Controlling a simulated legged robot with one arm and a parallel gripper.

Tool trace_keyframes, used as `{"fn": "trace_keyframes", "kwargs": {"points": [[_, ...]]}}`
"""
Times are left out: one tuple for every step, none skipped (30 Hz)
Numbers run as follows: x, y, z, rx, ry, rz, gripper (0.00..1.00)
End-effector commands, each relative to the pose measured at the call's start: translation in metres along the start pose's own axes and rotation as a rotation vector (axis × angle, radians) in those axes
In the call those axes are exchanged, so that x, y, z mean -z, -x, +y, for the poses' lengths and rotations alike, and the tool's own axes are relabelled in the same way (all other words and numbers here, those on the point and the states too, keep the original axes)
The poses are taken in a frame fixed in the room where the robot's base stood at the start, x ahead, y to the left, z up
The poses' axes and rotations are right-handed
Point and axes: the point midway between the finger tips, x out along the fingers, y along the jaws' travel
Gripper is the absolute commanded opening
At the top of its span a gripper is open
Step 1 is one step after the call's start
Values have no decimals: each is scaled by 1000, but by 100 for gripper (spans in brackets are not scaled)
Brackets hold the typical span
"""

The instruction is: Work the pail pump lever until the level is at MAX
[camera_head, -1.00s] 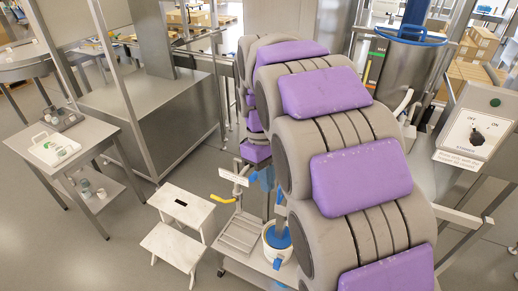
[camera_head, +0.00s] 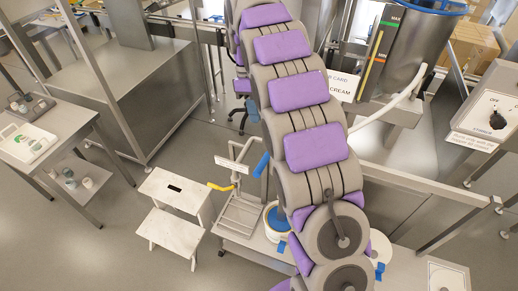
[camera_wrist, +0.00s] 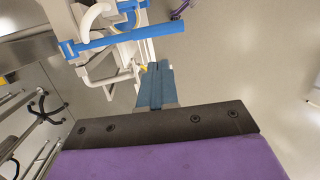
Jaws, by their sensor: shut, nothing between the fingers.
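The white pail with a blue top (camera_head: 277,222) stands on the low trolley, partly behind my arm in the head view. A blue bar (camera_head: 262,165) slants above it, seemingly the pump lever's grip. The wrist view shows a blue bar (camera_wrist: 125,42) on white fittings, beyond and left of my fingers. The level gauge (camera_head: 376,52) on the steel hopper (camera_head: 410,55) has green MAX above red MIN; the exact level is too small to read.
The trolley (camera_head: 240,215) has a white frame and a yellow grip (camera_head: 222,187). A white step stool (camera_head: 175,205) stands left of it. A side table (camera_head: 50,150) is at far left. A switch box (camera_head: 490,115) is at right. Open floor lies at the lower left.

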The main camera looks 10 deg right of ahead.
Motion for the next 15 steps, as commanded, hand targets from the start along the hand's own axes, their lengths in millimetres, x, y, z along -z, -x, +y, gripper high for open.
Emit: {"fn": "trace_keyframes", "kwargs": {"points": [[0, 0, 0, 0, -1, 0, 0], [0, 0, 0, 0, -1, 0, 0], [1, 0, 0, 0, -1, -1, 0], [1, 0, 0, 0, -1, -1, 0], [1, 0, 0, 0, -2, -2, 0], [2, 0, 0, 0, -2, -2, 0], [2, -1, 0, 0, -2, -2, 0], [2, -2, 0, 0, -2, -2, 0], [2, -4, 0, 1, -2, -2, 0], [2, -5, 0, 1, -2, -2, 0], [2, -8, 0, 1, -2, -2, 0], [2, -11, 0, 1, -2, -3, 0], [2, -14, 0, 1, -2, -3, 0], [2, -18, 0, 2, -2, -3, 0], [2, -24, -1, 2, -2, -4, 0]]}}
